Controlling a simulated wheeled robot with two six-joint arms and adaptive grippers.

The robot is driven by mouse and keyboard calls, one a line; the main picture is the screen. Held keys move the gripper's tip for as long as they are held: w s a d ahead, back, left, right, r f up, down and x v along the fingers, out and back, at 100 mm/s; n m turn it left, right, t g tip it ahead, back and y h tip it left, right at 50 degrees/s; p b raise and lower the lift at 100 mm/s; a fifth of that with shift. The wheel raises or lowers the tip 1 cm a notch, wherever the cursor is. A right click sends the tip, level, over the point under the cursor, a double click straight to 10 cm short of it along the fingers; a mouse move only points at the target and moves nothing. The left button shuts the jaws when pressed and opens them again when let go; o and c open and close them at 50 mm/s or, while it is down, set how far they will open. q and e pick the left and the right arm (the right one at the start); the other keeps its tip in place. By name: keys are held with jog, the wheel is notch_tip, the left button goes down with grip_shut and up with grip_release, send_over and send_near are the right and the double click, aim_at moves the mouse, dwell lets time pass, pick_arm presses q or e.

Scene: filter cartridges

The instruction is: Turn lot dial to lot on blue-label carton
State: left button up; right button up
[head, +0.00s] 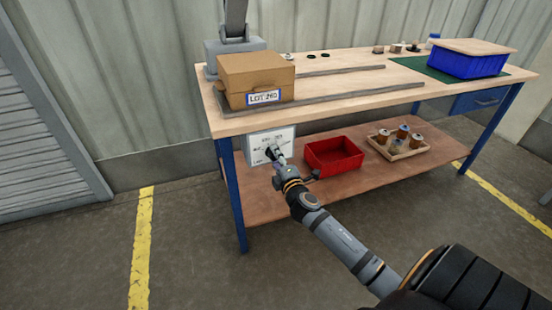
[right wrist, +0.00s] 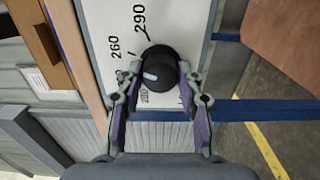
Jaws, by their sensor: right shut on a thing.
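The cardboard carton (head: 255,75) stands at the left end of the bench top. Its blue-edged label (head: 264,97) appears to read LOT 260, in small print. The dial panel (head: 258,140) is a white plate below the bench top at the left. The black dial knob (right wrist: 155,70) has a white pointer line on its left side, pointing left in the right wrist view, below the 260 tick. The numbers 260 and 290 show; lower ones are partly hidden by a finger. My right gripper (right wrist: 158,88) is shut on the knob, which also shows in the head view (head: 272,152).
A red bin (head: 334,154) and a wooden tray (head: 398,147) with several cartridges stand on the lower shelf. The bench top holds a blue crate (head: 468,64), grey rails (head: 340,72) and small parts. Blue legs (head: 231,190) stand close to the panel.

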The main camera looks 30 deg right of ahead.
jog(key=o, duration=1.2)
jog(key=v, duration=1.2)
